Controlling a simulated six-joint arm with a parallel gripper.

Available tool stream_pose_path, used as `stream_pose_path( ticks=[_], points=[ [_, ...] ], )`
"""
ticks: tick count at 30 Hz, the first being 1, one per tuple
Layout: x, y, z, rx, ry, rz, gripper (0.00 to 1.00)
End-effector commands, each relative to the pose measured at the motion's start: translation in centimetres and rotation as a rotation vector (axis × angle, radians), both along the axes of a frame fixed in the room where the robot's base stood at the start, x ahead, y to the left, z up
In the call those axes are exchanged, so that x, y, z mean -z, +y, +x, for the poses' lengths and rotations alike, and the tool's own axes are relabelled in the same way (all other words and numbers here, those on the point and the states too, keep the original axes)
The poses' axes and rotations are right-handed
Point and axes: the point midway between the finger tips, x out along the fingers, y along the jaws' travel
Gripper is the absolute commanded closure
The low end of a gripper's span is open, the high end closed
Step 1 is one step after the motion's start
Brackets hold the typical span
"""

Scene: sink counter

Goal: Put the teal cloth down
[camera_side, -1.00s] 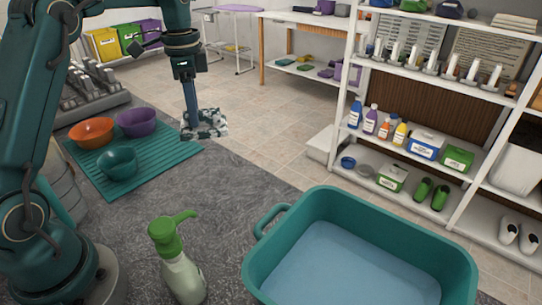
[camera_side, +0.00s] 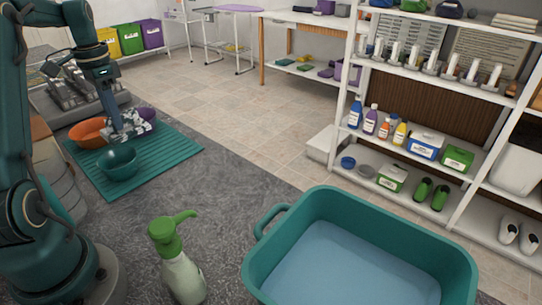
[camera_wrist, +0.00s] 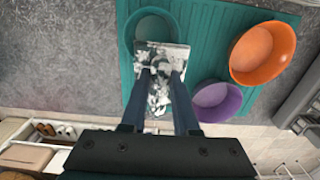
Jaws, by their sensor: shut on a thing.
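My gripper (camera_wrist: 160,76) is shut on a crumpled cloth (camera_wrist: 158,56). The cloth looks mottled white, grey and dark rather than plain teal. In the side view, my gripper (camera_side: 120,133) and the cloth (camera_side: 136,128) are over the ribbed teal mat (camera_side: 170,155), among the bowls. In the wrist view the cloth overlaps part of the teal bowl (camera_wrist: 133,42). I cannot tell exactly how high the cloth is above the mat or bowl.
An orange bowl (camera_side: 84,134) and a purple bowl (camera_side: 149,114) stand on the mat near the cloth. A green-topped spray bottle (camera_side: 180,270) and a teal basin of water (camera_side: 268,270) are toward the front. The grey counter (camera_side: 235,190) between is clear.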

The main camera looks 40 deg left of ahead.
Motion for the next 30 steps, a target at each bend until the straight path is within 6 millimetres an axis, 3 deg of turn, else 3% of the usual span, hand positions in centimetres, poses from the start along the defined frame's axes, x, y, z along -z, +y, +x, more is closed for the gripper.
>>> stream_pose_path(
  ticks=[6, 12, 16, 23, 30],
  points=[
    [3.0, -1.8, 4.6, 0.007, 0.001, -0.001, 1.0],
    [4.3, -2.6, 6.8, 0.003, 0.0, 0.001, 1.0],
    [5.1, -2.7, 7.1, 0.0, 0.001, 0.0, 1.0],
    [8.1, -2.7, 7.0, 0.001, 0.0, -0.001, 1.0],
    [8.4, -2.6, 7.0, 0.001, -0.003, 0.001, 1.0]
  ],
)
